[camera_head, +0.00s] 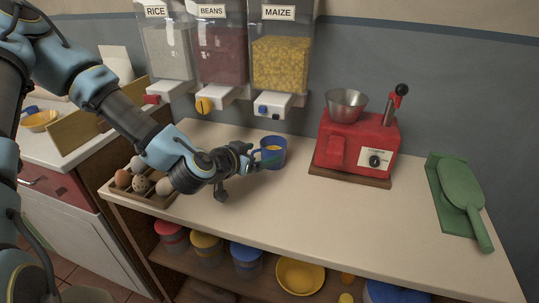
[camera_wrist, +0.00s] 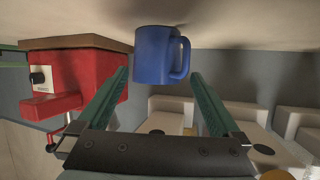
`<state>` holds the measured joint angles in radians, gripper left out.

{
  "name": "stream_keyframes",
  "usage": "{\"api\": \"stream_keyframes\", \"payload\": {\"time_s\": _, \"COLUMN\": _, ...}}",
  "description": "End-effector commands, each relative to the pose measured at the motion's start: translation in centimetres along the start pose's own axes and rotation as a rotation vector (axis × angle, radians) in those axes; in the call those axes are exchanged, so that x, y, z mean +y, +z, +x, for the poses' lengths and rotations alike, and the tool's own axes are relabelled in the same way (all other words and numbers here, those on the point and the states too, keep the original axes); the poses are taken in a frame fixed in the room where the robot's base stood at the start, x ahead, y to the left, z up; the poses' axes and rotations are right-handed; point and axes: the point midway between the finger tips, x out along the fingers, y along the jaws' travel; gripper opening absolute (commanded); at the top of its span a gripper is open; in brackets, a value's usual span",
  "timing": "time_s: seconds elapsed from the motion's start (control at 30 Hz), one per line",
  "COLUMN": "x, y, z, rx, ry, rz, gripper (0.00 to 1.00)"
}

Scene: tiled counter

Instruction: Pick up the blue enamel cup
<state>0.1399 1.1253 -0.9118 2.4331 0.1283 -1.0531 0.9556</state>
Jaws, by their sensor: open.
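The blue enamel cup (camera_head: 277,160) stands upright on the pale counter (camera_head: 330,215), below the maize dispenser. A yellowish patch shows inside its rim; I cannot tell what it is. My gripper (camera_head: 253,163) is open and empty, low over the counter just left of the cup. The wrist view is upside down. There the cup (camera_wrist: 152,55) lies ahead, between the lines of the two green fingers, with its handle on the right side. My gripper (camera_wrist: 161,73) appears to have its fingertips just short of the cup or beside it; contact cannot be told.
A red scale (camera_head: 345,145) with a metal bowl stands right of the cup. A green scoop (camera_head: 462,190) lies at the far right. An egg tray (camera_head: 150,200) sits at the left, near my forearm. Dispensers (camera_head: 222,55) hang above. The counter's front middle is clear.

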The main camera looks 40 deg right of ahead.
Motion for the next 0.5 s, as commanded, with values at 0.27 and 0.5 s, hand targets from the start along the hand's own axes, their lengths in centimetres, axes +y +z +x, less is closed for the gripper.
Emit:
{"api": "stream_keyframes", "payload": {"time_s": 0.27, "x": 0.1, "y": 0.0, "z": 1.8, "rx": -0.001, "ry": 0.0, "rz": -0.003, "gripper": 1.0}}
{"api": "stream_keyframes", "payload": {"time_s": 0.5, "x": 0.3, "y": 0.2, "z": 4.6, "rx": -0.002, "ry": 0.0, "rz": -0.004, "gripper": 1.0}}
